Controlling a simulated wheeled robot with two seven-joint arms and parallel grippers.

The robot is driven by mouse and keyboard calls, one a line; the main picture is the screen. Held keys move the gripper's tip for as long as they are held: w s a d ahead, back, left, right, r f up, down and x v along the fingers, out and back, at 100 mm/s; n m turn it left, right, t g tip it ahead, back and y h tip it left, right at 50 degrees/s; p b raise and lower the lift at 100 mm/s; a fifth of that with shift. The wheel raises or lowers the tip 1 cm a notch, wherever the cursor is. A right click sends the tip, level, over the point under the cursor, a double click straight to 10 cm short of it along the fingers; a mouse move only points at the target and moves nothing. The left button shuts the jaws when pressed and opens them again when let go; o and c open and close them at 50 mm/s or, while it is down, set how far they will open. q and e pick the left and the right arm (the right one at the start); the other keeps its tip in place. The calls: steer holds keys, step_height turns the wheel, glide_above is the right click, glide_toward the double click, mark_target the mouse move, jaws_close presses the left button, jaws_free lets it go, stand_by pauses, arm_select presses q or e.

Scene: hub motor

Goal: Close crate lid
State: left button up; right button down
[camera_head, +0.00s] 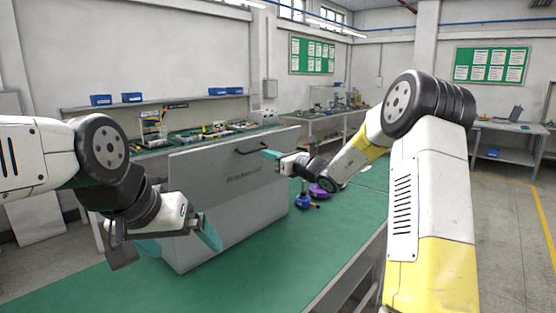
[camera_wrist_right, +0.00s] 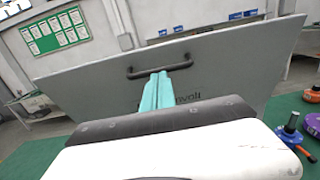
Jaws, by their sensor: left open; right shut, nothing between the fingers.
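The handle also shows in the right wrist view (camera_wrist_right: 160,62), spanning just past my right fingertips. My right gripper (camera_head: 268,155) is shut and empty, its teal fingers at the handle on the panel's face; I cannot tell whether they touch. My left gripper (camera_head: 185,248) is open at the lower left of the panel, in front of its near corner.
A blue motor part (camera_head: 303,200) and a purple part (camera_head: 319,190) stand on the bench (camera_head: 260,285) right of the panel. Tools lie on a bench behind it. The bench front is clear.

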steer(key=shift+x, duration=1.3)
steer(key=shift+a, duration=0.1)
